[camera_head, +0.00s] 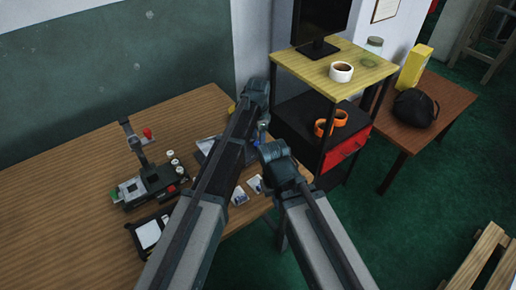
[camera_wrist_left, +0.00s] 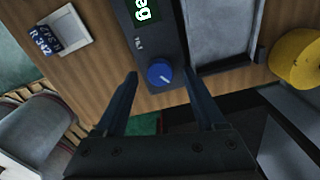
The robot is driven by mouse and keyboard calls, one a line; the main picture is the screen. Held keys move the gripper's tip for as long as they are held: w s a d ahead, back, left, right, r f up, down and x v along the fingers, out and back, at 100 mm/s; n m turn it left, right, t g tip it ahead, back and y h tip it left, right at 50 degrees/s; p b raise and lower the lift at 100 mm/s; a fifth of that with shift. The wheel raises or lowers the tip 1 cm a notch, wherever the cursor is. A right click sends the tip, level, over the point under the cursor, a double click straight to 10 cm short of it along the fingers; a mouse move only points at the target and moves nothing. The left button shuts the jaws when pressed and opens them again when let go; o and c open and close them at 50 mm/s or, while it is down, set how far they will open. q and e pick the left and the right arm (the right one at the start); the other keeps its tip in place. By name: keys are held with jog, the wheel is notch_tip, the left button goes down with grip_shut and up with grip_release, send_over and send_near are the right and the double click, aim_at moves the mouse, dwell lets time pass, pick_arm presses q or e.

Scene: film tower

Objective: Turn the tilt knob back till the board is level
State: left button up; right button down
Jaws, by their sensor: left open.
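A blue round knob (camera_wrist_left: 159,72) with a white pointer mark sits at the near end of a dark control box (camera_wrist_left: 150,38) in the left wrist view. The box carries a green display with white characters. My left gripper (camera_wrist_left: 160,77) is open, one finger on each side of the knob, with gaps showing between fingers and knob. A grey panel (camera_wrist_left: 218,30) in a dark frame lies right of the box; it may be the board, and I cannot tell its tilt. In the head view my arms hide much of this area. My right gripper does not show.
In the left wrist view, a white tray (camera_wrist_left: 62,38) with a marked blue label lies left and a yellow roll (camera_wrist_left: 298,62) right. In the head view, a black device (camera_head: 150,185) stands on the wooden table (camera_head: 60,180), and a shelf unit (camera_head: 335,70) stands right.

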pick_arm(q)
jog(key=shift+f, duration=0.6)
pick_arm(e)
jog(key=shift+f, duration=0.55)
pick_arm(q)
grip_shut()
jog(key=n, duration=0.5)
jog(key=shift+n, duration=0.4)
jog(key=n, duration=0.5)
jog(key=shift+n, duration=0.4)
